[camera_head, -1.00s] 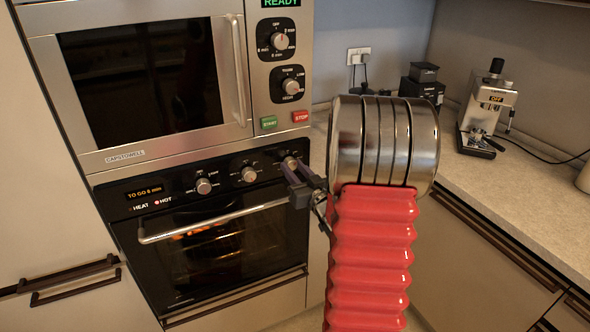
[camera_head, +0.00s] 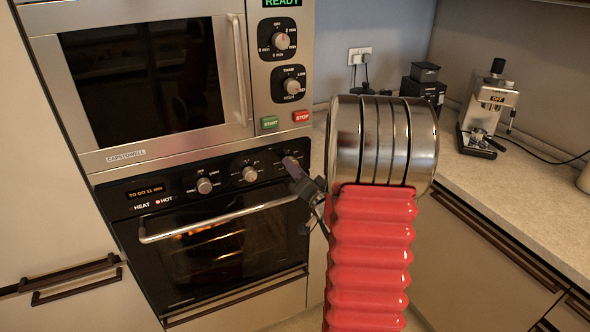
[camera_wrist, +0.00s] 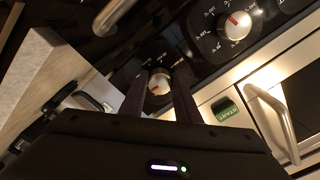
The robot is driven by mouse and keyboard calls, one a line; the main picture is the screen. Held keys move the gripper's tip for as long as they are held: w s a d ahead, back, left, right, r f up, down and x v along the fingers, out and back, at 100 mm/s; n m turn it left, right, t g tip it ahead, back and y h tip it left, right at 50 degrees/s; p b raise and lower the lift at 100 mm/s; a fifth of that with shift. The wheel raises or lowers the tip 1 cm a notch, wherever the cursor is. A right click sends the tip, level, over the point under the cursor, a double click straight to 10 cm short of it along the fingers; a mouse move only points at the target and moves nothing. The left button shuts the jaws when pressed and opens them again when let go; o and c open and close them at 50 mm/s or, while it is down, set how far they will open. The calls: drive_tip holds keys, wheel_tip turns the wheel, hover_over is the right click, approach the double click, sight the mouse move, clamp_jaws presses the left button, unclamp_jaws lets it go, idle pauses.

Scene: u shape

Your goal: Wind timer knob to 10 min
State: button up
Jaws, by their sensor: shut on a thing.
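The oven's timer knob (camera_wrist: 160,83) is a silver knob with an orange mark. In the wrist view it sits between the two dark fingers of my gripper (camera_wrist: 161,86), which is shut on it. In the head view my gripper (camera_head: 291,168) covers most of this rightmost oven knob. The oven display (camera_head: 147,192) appears to read "TO GO 11 min", with the HOT light lit red below it.
Two other oven knobs, the left one (camera_head: 204,186) and the middle one (camera_head: 250,174), sit left of my gripper. The oven handle (camera_head: 215,219) runs just below. The microwave (camera_head: 125,155) is above. A counter (camera_head: 505,205) stands at right.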

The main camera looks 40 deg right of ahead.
drive_tip(key=shift+f, duration=0.15)
drive_tip(key=o, duration=1)
drive_tip(key=shift+o, duration=0.2)
drive_tip(key=shift+s, duration=0.1)
